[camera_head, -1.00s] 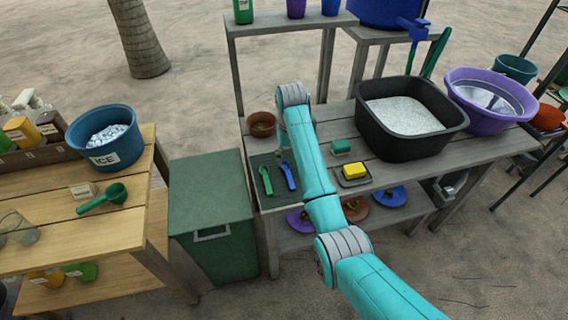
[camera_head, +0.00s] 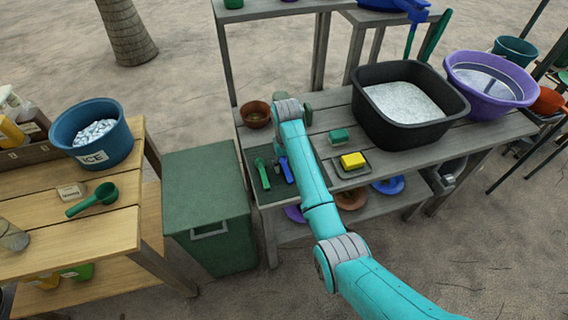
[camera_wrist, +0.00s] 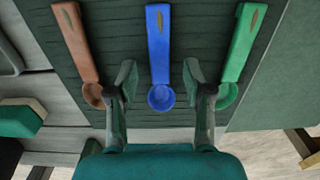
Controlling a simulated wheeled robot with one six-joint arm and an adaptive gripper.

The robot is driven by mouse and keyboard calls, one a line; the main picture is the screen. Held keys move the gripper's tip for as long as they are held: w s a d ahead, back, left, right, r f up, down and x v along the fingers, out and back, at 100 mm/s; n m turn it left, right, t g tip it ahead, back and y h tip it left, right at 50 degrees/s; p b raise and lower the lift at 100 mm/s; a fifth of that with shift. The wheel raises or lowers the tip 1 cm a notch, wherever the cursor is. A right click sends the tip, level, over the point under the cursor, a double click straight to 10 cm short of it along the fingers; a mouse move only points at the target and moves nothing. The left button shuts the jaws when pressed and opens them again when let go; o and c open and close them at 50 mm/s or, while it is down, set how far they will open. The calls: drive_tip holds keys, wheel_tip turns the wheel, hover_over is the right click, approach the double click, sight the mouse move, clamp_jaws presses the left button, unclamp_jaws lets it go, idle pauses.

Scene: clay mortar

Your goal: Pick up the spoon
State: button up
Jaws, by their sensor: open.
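Three spoons lie side by side on a dark ribbed mat (camera_wrist: 120,40): a brown spoon (camera_wrist: 78,45), a blue spoon (camera_wrist: 158,45) and a green spoon (camera_wrist: 240,45). In the wrist view my gripper (camera_wrist: 160,80) is open, with one finger on either side of the blue spoon, near its bowl. The left finger is close to the brown spoon's bowl, the right finger close to the green one's. I cannot tell the height above the mat. In the head view the blue spoon (camera_head: 286,170) and green spoon (camera_head: 262,174) show; my arm hides the brown spoon and most of my gripper.
A black basin (camera_head: 360,128) stands further right, a brown bowl (camera_head: 256,114) behind the mat. A green bin (camera_head: 205,185) stands left, by a wooden table with a green scoop (camera_head: 95,199).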

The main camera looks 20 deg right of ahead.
drive_tip(key=shift+f, duration=0.5)
drive_tip(key=c, duration=1)
drive_tip(key=shift+o, duration=0.2)
drive_tip(key=shift+r, duration=0.1)
